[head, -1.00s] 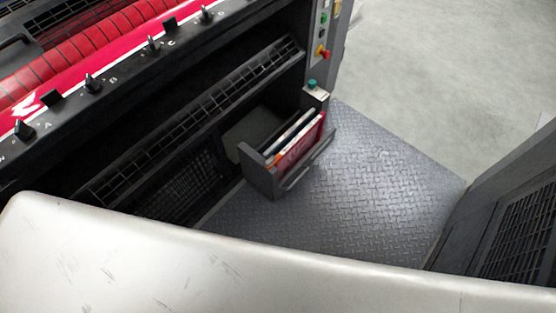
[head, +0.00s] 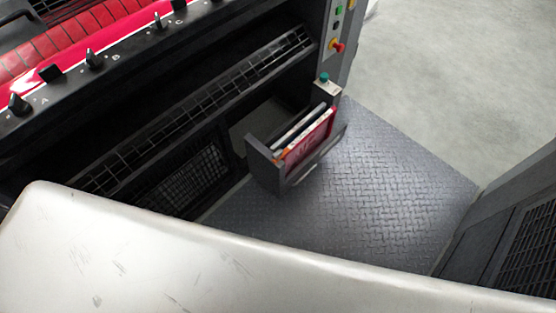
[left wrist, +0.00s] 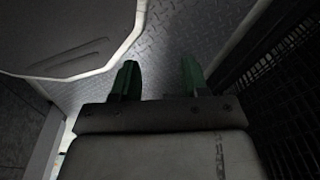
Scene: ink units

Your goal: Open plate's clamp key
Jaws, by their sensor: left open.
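A row of black keys runs along the ink unit's front edge in the head view, with letters beside them. One key (head: 19,104) is by the letter A, another (head: 94,60) by B, and another (head: 158,21) stands further up. I cannot tell which of them, if any, is the plate's clamp key. My left gripper (left wrist: 159,80) shows only in the left wrist view, its two green fingers apart and nothing between them, over the metal floor. My right gripper is in neither view.
A red-striped roller (head: 75,38) lies behind the keys. An open holder (head: 265,166) with flat items juts out below the unit. A pale curved surface (head: 180,260) fills the foreground. Tread-plate floor (head: 385,190) is clear between the unit and a dark vented cabinet (head: 510,230).

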